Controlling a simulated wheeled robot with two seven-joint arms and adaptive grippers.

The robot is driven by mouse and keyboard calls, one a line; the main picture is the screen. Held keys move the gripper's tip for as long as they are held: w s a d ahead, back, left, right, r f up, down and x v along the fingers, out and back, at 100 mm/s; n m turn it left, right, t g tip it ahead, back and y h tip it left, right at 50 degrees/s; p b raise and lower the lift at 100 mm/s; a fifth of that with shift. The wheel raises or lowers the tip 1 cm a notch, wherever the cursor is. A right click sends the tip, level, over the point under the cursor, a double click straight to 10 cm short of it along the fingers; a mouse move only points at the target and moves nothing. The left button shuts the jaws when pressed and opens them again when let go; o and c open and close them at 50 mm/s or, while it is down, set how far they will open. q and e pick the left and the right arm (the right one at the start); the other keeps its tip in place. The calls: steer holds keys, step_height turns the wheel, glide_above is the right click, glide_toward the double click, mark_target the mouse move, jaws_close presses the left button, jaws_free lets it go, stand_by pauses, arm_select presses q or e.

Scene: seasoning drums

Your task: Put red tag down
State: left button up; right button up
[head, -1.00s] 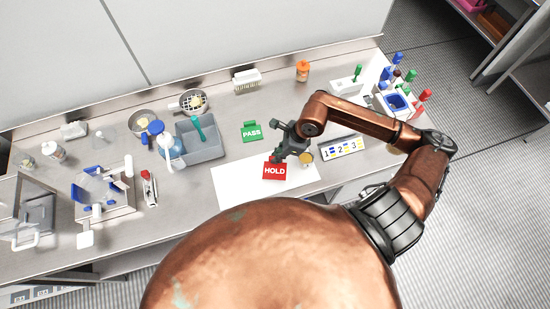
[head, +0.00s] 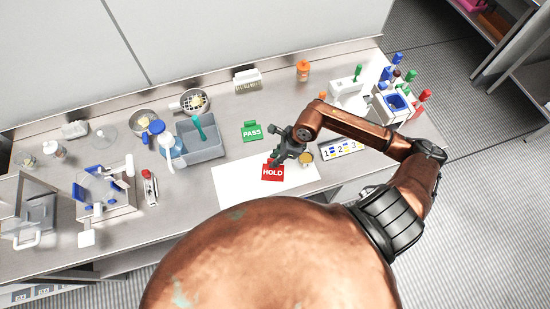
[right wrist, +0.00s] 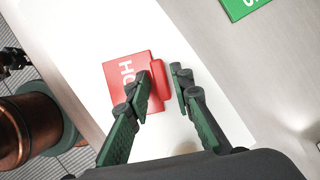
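The red tag (head: 272,173), marked HOLD, is over the white sheet (head: 230,188) at the front of the bench. It also shows in the right wrist view (right wrist: 125,75), with its raised tab between my fingers. In the right wrist view the gripper (right wrist: 162,85) points down at the sheet. I cannot tell whether the tag touches the sheet.
A small round amber cup (head: 306,158) and a numbered 1-2-3 strip (head: 343,149) are to the right. A grey bin (head: 205,150) stands left. The sheet's left part is clear.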

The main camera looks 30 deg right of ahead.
steer(key=shift+o, duration=0.6)
steer(key=shift+r, duration=0.15)
steer(key=v, duration=1.2)
steer(key=shift+b, duration=0.4)
steer(key=shift+a, duration=0.1)
